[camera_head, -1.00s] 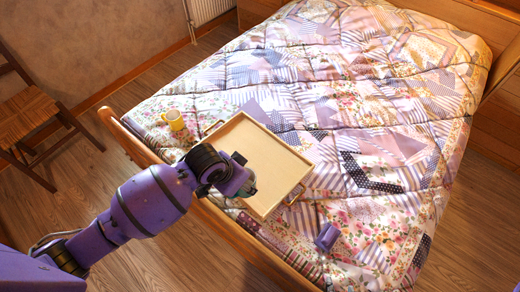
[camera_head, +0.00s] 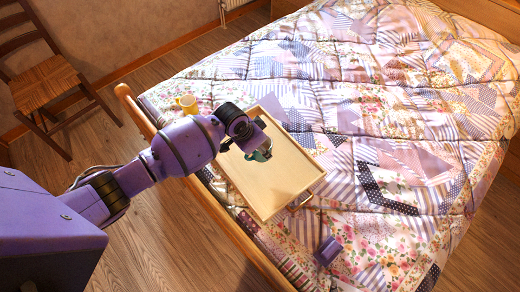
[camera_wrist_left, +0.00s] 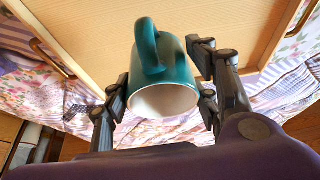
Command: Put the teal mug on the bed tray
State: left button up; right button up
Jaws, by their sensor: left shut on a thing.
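The teal mug (camera_wrist_left: 178,66) is between the fingers of my left gripper (camera_wrist_left: 160,88) in the left wrist view, with its handle up and its pale open end toward the camera. A small part of the teal mug (camera_head: 262,154) shows below my left gripper (camera_head: 258,150) in the head view. My left gripper is shut on it, over the upper part of the bed tray (camera_head: 275,192). The tray is a light wooden rectangle with handles, lying on the bed. I cannot tell whether the mug touches it. My right gripper is not in view.
A yellow mug (camera_head: 189,104) stands on the quilt (camera_head: 380,120) left of the tray. The wooden bed rail (camera_head: 205,195) runs along the near side. The visible tray surface is otherwise bare.

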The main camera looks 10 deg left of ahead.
pick_arm(q)
jog(key=w+f, duration=0.1)
jog(key=w+a+f, duration=0.1)
jog(key=f, duration=0.1)
jog(key=shift+w+f+b, duration=0.3)
jog(key=shift+w+b, duration=0.1)
notch_tip(320, 180, down, 2)
jog(key=shift+f+b, duration=0.25)
jog(key=shift+b, duration=0.05)
jog(key=shift+f, duration=0.25)
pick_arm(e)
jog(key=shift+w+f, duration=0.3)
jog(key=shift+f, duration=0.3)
pick_arm(q)
jog(key=shift+f, duration=0.1)
jog(key=o, duration=0.9)
jog(key=shift+f, duration=0.15)
jog(key=o, duration=0.4)
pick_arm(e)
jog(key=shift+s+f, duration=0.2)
pick_arm(q)
jog(key=shift+o, duration=0.2)
